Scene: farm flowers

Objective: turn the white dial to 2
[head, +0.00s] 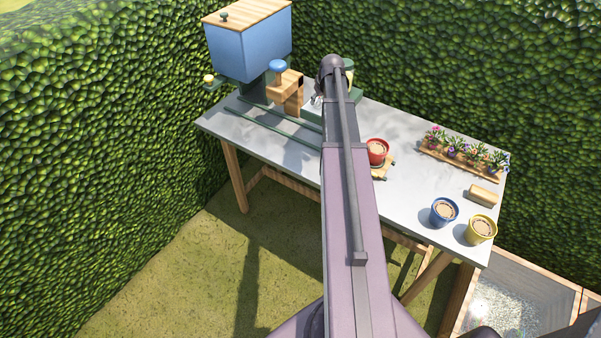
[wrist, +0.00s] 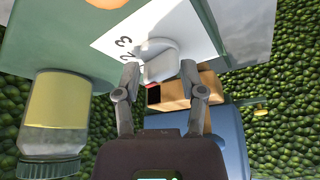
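The white dial (wrist: 160,62) shows in the wrist view, on a white plate (wrist: 110,40) fixed to a green panel. The digits 3 and 2 are printed on the plate left of the dial. A small red mark shows at the dial's lower edge. My gripper (wrist: 160,72) has one finger on each side of the dial, spread about as wide as the dial. I cannot tell whether the fingertips touch it. In the head view my arm hides the dial and most of my gripper.
A jar with a yellow band (wrist: 55,105) stands close left of my gripper in the wrist view. A wooden block (wrist: 185,92) and a blue hopper (head: 250,45) are near. The table (head: 240,140) also holds a red pot (head: 377,152), blue pot (head: 443,212) and yellow pot (head: 480,230).

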